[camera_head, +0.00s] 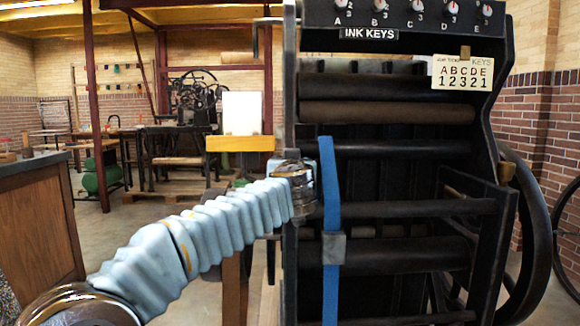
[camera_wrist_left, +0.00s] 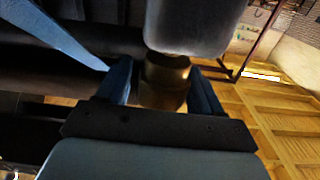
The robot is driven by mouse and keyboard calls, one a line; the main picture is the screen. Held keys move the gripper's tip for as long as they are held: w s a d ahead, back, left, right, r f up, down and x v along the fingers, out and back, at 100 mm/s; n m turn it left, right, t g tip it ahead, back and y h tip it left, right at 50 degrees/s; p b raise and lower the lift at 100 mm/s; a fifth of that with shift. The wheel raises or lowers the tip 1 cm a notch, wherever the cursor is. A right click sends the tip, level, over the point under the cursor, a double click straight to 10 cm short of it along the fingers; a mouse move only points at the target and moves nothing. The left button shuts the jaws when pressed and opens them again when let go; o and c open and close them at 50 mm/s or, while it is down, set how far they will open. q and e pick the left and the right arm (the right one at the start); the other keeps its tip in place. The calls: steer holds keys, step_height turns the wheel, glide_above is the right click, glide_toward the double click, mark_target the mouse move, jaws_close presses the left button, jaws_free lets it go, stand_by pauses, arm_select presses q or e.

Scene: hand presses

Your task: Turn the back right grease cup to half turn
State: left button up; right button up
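In the left wrist view, a brass-coloured round cup (camera_wrist_left: 167,74) sits below a dark rounded metal part, between the two blue fingers of my left gripper (camera_wrist_left: 165,88). It lies close to both fingers, and I cannot tell whether they press on it. Any mark showing its turn is not visible. In the head view, my left arm reaches to the left side of the black press (camera_head: 400,180). My left fingers and the cup are not clearly seen there. My right gripper is in neither view.
The press carries several ink key knobs (camera_head: 418,7) at the top and a job ticket card (camera_head: 463,73) reading A B C D E, 1 2 3 2 1. A blue upright strip (camera_head: 329,180) stands at its front left. A wooden cabinet (camera_head: 38,220) is at the far left, with open floor between.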

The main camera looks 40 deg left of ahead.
arm_select(q)
steer(key=b+v, duration=0.3)
steer(key=v, duration=1.1)
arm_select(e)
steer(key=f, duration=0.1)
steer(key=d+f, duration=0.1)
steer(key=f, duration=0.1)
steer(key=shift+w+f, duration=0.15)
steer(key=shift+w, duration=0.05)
arm_select(q)
steer(key=shift+w, duration=0.15)
